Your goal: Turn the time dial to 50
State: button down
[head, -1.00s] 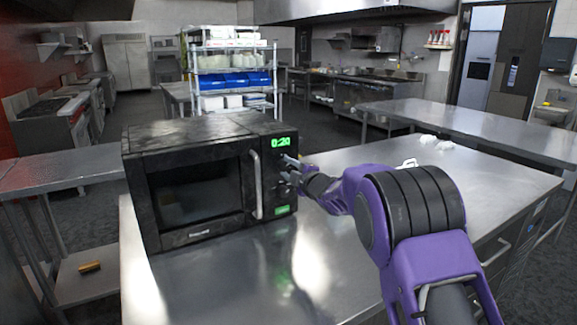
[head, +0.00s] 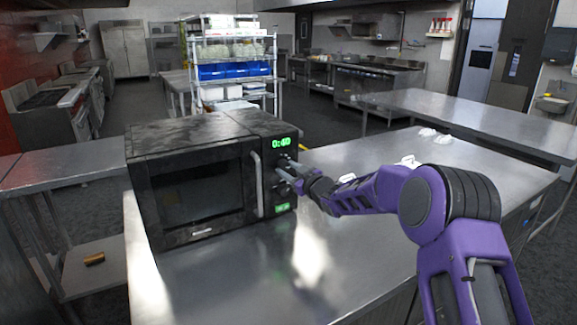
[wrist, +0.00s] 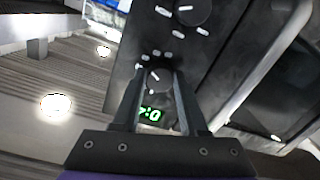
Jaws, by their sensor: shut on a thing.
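The black microwave (head: 200,225) stands on the steel counter, its door shut. Its green display (head: 281,142) reads 0:40 and shows upside down in the wrist view (wrist: 150,114). In the wrist view the dial nearest the display (wrist: 154,84) sits between my gripper's two fingers (wrist: 157,75), which are shut on it. In the head view my gripper (head: 287,174) is at the control panel right of the door handle, and it partly hides the dials. A second dial (wrist: 192,10) shows beyond the fingertips in the wrist view, clear of them.
The vertical door handle (head: 258,183) stands out just left of the panel. The steel counter (head: 370,265) is clear in front and to the right. Small white items (head: 428,133) lie on its far right part. A wire shelf rack (head: 234,70) stands behind.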

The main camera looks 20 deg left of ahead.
jog(key=m+p, duration=0.1)
jog(key=m, duration=0.5)
jog(key=shift+a+y+p, duration=0.1)
jog(key=shift+y+p, duration=0.2)
jog(key=shift+p, duration=0.05)
dwell(0.4)
jog(key=shift+c, duration=2.2)
grip_release()
jog(key=shift+s, duration=0.1)
jog(key=b+v, duration=0.1)
jog(key=v, duration=1.6)
jog(key=shift+d, duration=0.25)
jog(key=shift+a, duration=0.1)
